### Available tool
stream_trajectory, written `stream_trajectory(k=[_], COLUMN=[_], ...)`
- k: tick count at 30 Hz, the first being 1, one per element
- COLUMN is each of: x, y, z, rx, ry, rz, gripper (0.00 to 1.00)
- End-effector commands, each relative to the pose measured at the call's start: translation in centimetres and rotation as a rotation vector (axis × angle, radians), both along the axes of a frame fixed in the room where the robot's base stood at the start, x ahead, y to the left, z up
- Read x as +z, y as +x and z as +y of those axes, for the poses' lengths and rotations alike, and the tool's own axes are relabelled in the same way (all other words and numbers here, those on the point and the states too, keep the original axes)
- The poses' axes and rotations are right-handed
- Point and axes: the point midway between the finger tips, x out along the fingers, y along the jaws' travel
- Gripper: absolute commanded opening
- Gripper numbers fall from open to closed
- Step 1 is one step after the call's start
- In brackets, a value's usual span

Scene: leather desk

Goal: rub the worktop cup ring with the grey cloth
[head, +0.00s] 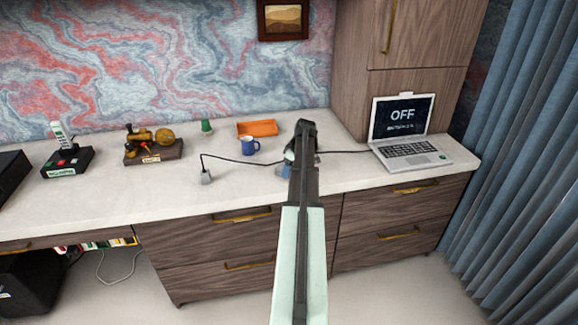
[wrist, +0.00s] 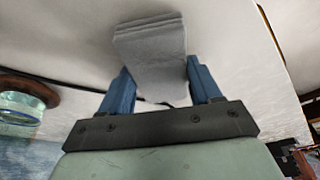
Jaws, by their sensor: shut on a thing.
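The grey cloth (wrist: 150,50) shows in the wrist view as a folded, layered pad between the two blue fingers of my gripper (wrist: 160,80). My gripper is shut on it, and the cloth sticks out past the fingertips over the pale worktop. I cannot tell whether the cloth touches the worktop. In the head view my arm hides most of my gripper (head: 284,171), which is over the white worktop (head: 237,176) right of the blue mug. The cup ring is not discernible in either view; my arm or the cloth may hide it.
A blue mug (head: 249,146), an orange tray (head: 257,128) and a small green object (head: 206,127) stand left of my arm. A black cable (head: 225,159) runs across the worktop towards the open laptop (head: 408,135) at right. A model engine (head: 152,147) and phone (head: 63,150) stand farther left.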

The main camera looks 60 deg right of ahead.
Motion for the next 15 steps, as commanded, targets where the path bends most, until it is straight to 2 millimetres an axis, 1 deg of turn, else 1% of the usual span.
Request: stream_trajectory(k=[1,2,15], x=[1.2,1.9,5.7], y=[0.1,0.1,0.2], z=[-0.2,-0.2,-0.1], rx=[0.000,0.000,0.000], ry=[-0.003,-0.004,-0.002], rz=[-0.002,-0.002,-0.001], gripper=[0.34,0.34,0.34])
